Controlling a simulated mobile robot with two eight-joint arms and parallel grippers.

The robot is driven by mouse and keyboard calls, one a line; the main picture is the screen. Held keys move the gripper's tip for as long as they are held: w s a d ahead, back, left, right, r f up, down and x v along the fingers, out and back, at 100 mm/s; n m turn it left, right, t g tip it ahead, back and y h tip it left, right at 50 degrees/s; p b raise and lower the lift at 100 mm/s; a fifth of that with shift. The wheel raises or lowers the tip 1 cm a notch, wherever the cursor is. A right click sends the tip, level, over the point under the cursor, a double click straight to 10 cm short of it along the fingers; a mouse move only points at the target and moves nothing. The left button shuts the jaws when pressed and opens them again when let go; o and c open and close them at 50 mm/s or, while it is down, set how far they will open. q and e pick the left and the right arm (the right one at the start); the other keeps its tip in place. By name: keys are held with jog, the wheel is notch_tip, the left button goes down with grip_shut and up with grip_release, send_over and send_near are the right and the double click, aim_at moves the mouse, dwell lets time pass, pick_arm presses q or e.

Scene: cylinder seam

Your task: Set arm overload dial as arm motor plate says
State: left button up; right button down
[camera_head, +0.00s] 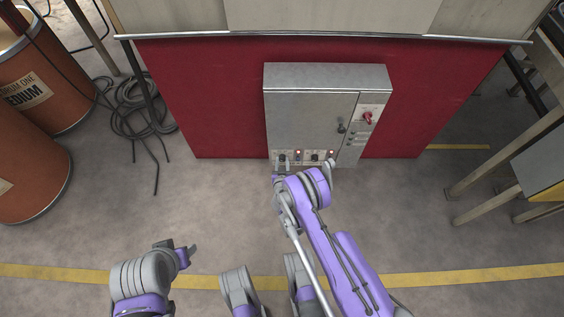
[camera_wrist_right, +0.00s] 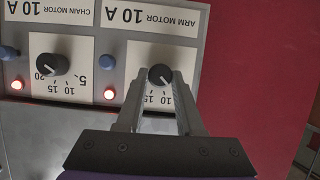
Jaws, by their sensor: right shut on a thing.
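The arm overload dial (camera_wrist_right: 160,75) is a black knob on a white scale under the upside-down plate reading "ARM MOTOR 10 A" (camera_wrist_right: 155,16) in the right wrist view. My right gripper (camera_wrist_right: 160,82) is shut on this dial, one finger on each side. The numbers 10 and 15 show between the fingers; the rest of the scale is hidden. A small white mark on the knob appears to point towards the 10 side. In the head view my right gripper (camera_head: 280,172) is at the cabinet's lower left. My left gripper (camera_head: 184,254) is low and away from the cabinet.
The chain motor dial (camera_wrist_right: 52,65) sits beside it, under the plate reading "CHAIN MOTOR 10 A". Blue buttons and lit red lamps (camera_wrist_right: 109,93) are close by. The grey cabinet (camera_head: 310,110) also carries a red switch (camera_head: 368,118). Drums and coiled cable (camera_head: 135,110) stand left.

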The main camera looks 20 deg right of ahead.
jog(key=m, duration=0.1)
jog(key=m+y+b, duration=0.1)
jog(key=m+y, duration=0.1)
jog(key=shift+d+t, duration=0.25)
jog(key=shift+t, duration=0.15)
jog(key=shift+m+y, duration=0.3)
jog(key=c, duration=0.5)
grip_release()
jog(key=shift+c, duration=0.2)
jog(key=shift+s, duration=0.1)
